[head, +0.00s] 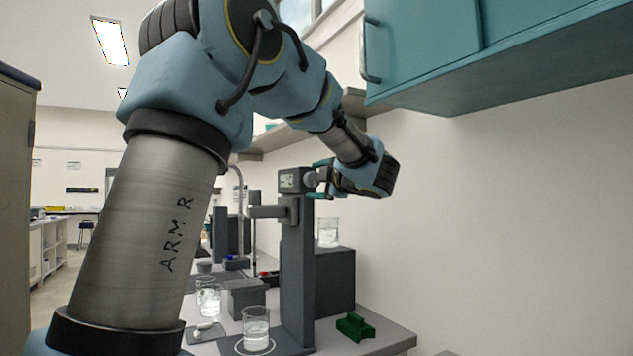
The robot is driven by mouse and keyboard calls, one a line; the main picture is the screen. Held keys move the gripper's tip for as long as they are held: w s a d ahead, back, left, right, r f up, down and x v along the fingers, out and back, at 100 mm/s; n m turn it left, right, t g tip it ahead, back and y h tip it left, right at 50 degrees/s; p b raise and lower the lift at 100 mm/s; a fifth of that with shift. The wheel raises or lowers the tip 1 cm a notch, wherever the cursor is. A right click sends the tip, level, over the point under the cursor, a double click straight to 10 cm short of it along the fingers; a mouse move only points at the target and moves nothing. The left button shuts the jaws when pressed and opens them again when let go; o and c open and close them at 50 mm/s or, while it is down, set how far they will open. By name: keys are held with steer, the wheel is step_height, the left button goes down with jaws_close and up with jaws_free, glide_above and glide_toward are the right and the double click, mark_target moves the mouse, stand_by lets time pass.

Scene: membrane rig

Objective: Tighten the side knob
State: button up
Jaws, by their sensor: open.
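The dark grey column (297,265) of the rig stands upright on the bench in the head view. A small head with a pale display (288,181) sits at its top. The round grey side knob (311,180) is on the right side of this head. My gripper (322,179) reaches in from the right at knob height. Its teal fingers are open, one above and one below the knob's level. The knob seems to lie between or just beside the fingertips; contact cannot be told. My wrist and arm hide part of the area behind.
A beaker (256,327) stands at the column's foot, under a side arm (266,211). Another beaker (328,231) stands on a dark box (335,280) at right. A green block (355,327) lies near the bench's front. Teal cabinets (430,45) hang above right.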

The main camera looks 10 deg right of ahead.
steer(key=b+v, duration=0.3)
steer(key=v, duration=0.8)
stand_by(0.3)
